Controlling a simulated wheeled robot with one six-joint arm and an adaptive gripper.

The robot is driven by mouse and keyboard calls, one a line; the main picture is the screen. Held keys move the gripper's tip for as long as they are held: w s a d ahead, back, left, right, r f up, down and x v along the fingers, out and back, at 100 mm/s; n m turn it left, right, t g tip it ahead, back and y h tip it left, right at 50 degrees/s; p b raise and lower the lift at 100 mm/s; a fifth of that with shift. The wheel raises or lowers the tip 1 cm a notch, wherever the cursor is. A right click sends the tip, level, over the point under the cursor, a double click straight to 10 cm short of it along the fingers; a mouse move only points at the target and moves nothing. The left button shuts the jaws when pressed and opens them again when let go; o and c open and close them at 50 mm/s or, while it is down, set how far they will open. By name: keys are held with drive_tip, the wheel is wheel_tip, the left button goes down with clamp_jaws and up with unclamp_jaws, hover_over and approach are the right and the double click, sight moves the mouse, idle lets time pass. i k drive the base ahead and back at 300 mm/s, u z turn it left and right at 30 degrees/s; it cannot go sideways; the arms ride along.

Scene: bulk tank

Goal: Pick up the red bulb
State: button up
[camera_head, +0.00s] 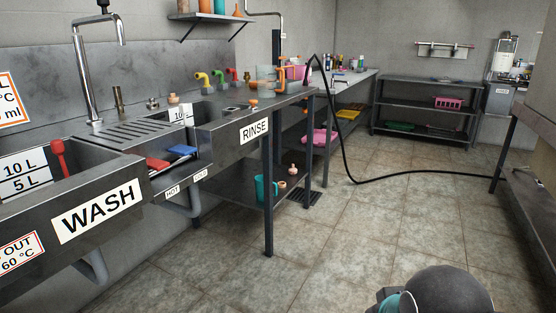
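No red thing in view is clearly a bulb. A red round-topped piece with a red stem (58,158) stands in the WASH sink at the left, its lower end hidden by the sink front. A small red bent piece (232,75) stands at the back of the counter, beside a green one (218,77) and a yellow one (203,80). A rounded dark and teal part of my arm shows at the bottom right. My gripper's fingers are not in view.
The steel WASH sink (100,208) and RINSE sink (225,135) line the left wall. A black hose (415,175) crosses the floor to a bench (535,195) at the right. A dark shelf (425,82) stands at the back. The middle floor (330,235) is mostly clear.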

sight(293, 171)
drive_tip(key=u, duration=0.05)
drive_tip(key=i, duration=1.35)
drive_tip(key=z, duration=0.35)
drive_tip(key=i, duration=1.45)
drive_tip(key=z, duration=0.5)
